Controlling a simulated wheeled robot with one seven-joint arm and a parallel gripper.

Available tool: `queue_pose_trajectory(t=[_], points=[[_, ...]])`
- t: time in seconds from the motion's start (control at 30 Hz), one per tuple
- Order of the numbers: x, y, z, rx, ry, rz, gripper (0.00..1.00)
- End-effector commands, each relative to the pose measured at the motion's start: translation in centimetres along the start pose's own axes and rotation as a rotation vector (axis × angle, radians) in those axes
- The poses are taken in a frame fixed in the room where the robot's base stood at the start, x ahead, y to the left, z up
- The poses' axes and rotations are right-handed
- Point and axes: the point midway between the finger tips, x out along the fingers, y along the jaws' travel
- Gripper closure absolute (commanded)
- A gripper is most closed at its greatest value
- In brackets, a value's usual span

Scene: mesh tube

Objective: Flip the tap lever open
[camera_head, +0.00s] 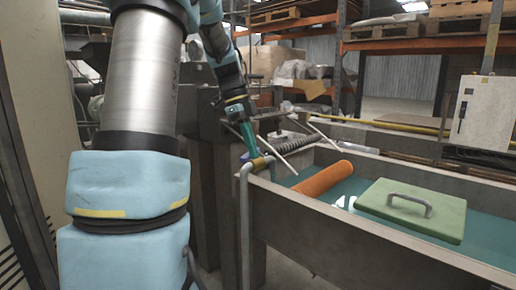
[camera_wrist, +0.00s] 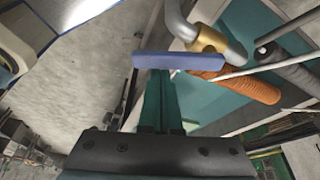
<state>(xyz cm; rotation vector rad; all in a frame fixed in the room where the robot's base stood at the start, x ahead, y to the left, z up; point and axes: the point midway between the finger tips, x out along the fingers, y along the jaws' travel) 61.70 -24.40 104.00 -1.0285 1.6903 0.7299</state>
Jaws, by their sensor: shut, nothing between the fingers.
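The tap has a brass body (camera_wrist: 208,42) on a bent grey pipe (camera_wrist: 178,22). Its blue lever (camera_wrist: 180,61) is a flat bar lying across the wrist view, reaching left from the brass body. In the head view the brass body (camera_head: 261,162) sits on the grey pipe (camera_head: 244,215) at the near left corner of the tank. My gripper (camera_wrist: 157,78) has its teal fingers together and empty. Their tips meet the lever's lower edge in the wrist view; I cannot tell whether they touch it. In the head view my gripper (camera_head: 250,147) points down, just above the tap.
The concrete tank (camera_head: 340,235) holds teal water, an orange mesh tube (camera_head: 323,179) and a green lid (camera_head: 413,209) with a grey handle. Thin pale rods (camera_head: 290,146) pass near the tap. A grey control box (camera_head: 484,113) stands at the right, shelving behind.

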Motion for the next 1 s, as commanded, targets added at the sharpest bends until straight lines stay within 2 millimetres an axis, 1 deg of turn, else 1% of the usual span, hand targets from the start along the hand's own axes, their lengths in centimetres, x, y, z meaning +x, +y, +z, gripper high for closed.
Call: queue_pose_trajectory(t=[0.13,0.5,1.0], points=[[-0.2,0.1,0.5,0.083,0.000,0.029,1.00],[-0.4,0.2,1.2,0.078,-0.001,0.027,1.00],[-0.4,0.2,1.2,0.077,-0.001,0.026,1.00]])
